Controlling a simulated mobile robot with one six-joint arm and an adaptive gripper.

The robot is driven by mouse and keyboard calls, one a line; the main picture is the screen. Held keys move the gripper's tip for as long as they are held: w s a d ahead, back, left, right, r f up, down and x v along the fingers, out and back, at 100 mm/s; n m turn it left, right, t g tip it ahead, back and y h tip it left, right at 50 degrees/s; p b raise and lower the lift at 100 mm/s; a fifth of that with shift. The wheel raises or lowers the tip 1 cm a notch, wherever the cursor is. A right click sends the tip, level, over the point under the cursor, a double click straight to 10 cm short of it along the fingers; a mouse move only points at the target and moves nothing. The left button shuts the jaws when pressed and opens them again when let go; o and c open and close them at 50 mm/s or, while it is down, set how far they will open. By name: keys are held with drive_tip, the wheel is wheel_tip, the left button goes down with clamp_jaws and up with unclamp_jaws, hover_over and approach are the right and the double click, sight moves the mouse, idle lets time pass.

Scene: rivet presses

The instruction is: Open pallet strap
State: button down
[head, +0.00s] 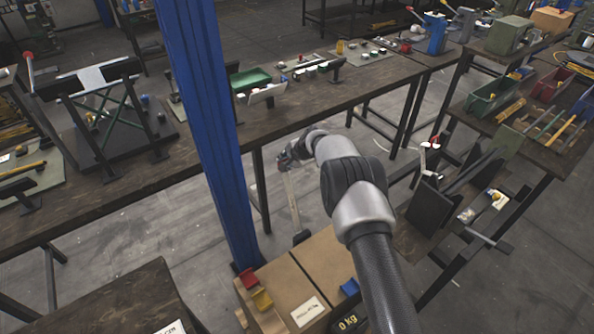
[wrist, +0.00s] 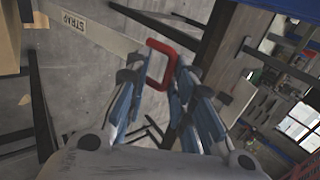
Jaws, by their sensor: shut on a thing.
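A pale strap (wrist: 100,33) lettered "STRAP" shows in the wrist view, running from the upper left to a red loop-shaped handle (wrist: 151,45). My gripper (wrist: 157,78) is shut on this red handle, with a finger on either side of it. In the head view my gripper (head: 290,155) is small and partly hidden by my own arm. The pale strap (head: 292,195) slants down from it, above the floor and behind the boxes. The cardboard boxes (head: 285,275) stand at the bottom centre with red, yellow and blue pieces at their edges.
A blue post (head: 205,120) stands left of my arm. A long workbench (head: 310,100) with parts and fixtures crosses behind. A side bench (head: 510,150) with bins and tools is at the right. A "0 kg" display (head: 348,322) sits by the boxes.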

drive_tip(key=shift+w+a+f+b, duration=0.85)
drive_tip(key=shift+w+a+b, duration=0.1)
drive_tip(key=shift+w+b, duration=0.15)
drive_tip(key=c, duration=1.7)
unclamp_jaws()
drive_tip(key=shift+r, duration=0.1)
drive_tip(key=v, duration=1.2)
drive_tip(key=shift+w, duration=0.1)
